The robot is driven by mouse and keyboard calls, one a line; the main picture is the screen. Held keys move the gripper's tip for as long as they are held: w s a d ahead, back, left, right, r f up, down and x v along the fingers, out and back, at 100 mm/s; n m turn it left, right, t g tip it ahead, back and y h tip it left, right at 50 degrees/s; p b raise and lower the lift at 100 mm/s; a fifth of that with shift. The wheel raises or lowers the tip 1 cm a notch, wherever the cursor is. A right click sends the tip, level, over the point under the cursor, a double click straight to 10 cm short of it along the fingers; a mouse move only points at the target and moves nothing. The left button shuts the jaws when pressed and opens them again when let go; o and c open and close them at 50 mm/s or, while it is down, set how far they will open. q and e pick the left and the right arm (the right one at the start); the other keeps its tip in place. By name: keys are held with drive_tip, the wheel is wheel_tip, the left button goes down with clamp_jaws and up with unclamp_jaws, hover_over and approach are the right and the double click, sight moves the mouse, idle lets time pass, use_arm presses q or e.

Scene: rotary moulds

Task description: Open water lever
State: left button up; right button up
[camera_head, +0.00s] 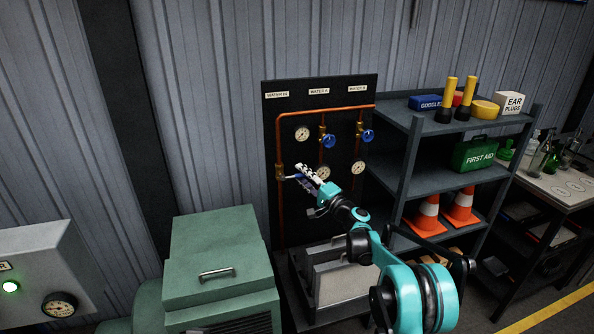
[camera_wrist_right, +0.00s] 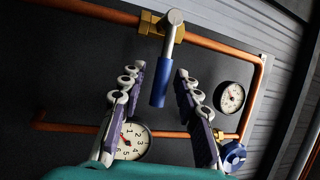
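The water lever has a blue grip and shows in the right wrist view (camera_wrist_right: 161,83), hanging from a brass valve (camera_wrist_right: 161,24) on a copper pipe. In the head view the lever (camera_head: 293,177) sticks out sideways at the left pipe, below the "WATER IN" label (camera_head: 277,94). My right gripper (camera_head: 307,177) is at the lever in the head view. In the right wrist view its two fingers (camera_wrist_right: 159,76) are open, one on each side of the blue grip, with a visible gap to both. My left gripper is not in view.
The black board (camera_head: 330,100) also bears round gauges (camera_head: 302,133) and two blue valve wheels (camera_head: 329,141). A grey shelf (camera_head: 400,117) stands to the right.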

drive_tip(key=shift+x, duration=1.85)
drive_tip(key=shift+c, duration=0.2)
clamp_jaws()
